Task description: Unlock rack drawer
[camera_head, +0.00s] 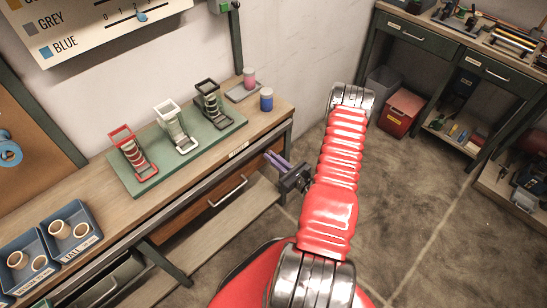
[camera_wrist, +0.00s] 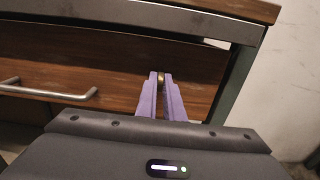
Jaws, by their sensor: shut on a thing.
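The rack drawer (camera_head: 212,203) is a brown wooden front under the long workbench, with a metal bar handle (camera_head: 228,192). In the wrist view the drawer front (camera_wrist: 120,62) fills much of the picture, its handle (camera_wrist: 50,91) at the left. My gripper (camera_head: 272,157) is at the drawer's right end, below the bench edge. In the wrist view my gripper's (camera_wrist: 161,78) purple fingers are shut on a small brass-coloured piece (camera_wrist: 160,79) in front of the drawer face. Whether this piece is a key or a lock knob cannot be told.
A bench leg (camera_wrist: 234,85) stands right of the drawer. Open floor (camera_head: 420,215) lies to the right.

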